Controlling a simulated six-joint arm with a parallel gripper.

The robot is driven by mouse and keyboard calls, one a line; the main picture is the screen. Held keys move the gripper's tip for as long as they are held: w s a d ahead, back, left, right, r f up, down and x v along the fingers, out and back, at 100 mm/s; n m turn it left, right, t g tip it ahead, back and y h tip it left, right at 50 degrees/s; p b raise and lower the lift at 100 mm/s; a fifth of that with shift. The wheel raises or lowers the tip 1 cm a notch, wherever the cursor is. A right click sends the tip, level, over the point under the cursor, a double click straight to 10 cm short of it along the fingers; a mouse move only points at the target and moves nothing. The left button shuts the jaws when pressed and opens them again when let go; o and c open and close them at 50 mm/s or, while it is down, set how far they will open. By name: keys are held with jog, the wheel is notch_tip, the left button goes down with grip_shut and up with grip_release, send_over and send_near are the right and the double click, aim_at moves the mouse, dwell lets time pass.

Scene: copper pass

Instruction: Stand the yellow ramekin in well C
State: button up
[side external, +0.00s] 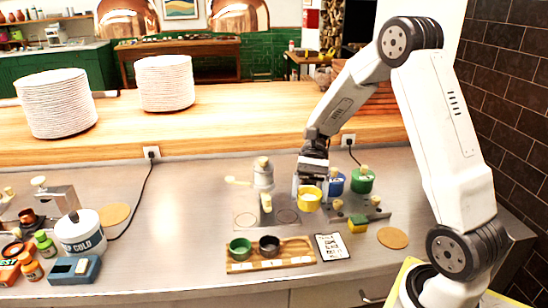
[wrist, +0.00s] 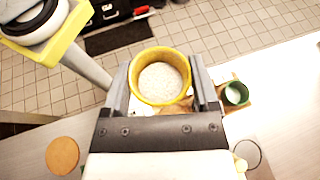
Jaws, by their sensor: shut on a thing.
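In the wrist view the yellow ramekin (wrist: 161,101) sits between both fingers (wrist: 163,84), with pale grainy contents. The wooden rack (side external: 270,264) holds a green ramekin (side external: 240,247) on the left and a dark ramekin (side external: 269,245) in the middle. The right part of the rack (side external: 297,247) looks empty. Marks on its front edge are too small to read. The green ramekin (wrist: 236,93) also shows in the wrist view; the dark one is hidden there.
A printed card (side external: 330,247) lies right of the rack. Behind are a metal plate with ring marks (side external: 245,219), a grey canister (side external: 263,175), and blue (side external: 336,185) and green (side external: 362,182) pots.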

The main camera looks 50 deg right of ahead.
jog(key=m+t, duration=0.1)
jog(key=r+m+t, duration=0.1)
jog(key=m+t+y, duration=0.1)
jog(key=shift+w+r+t, duration=0.2)
jog(key=shift+w+t, duration=0.1)
jog(key=m+t, duration=0.1)
jog(key=r+m+t, duration=0.1)
jog(key=shift+w+t, duration=0.3)
jog(key=shift+w, duration=0.05)
notch_tip(320, 180, up, 2)
jog(key=w+d+m+t, duration=0.1)
jog(key=m+t, duration=0.3)
send_over(298, 248)
notch_tip(298, 248, down, 13)
jog(key=shift+r, duration=0.2)
jog(key=shift+f, duration=2.25)
jog(key=shift+f, duration=0.1)
jog(key=shift+f, duration=1.65)
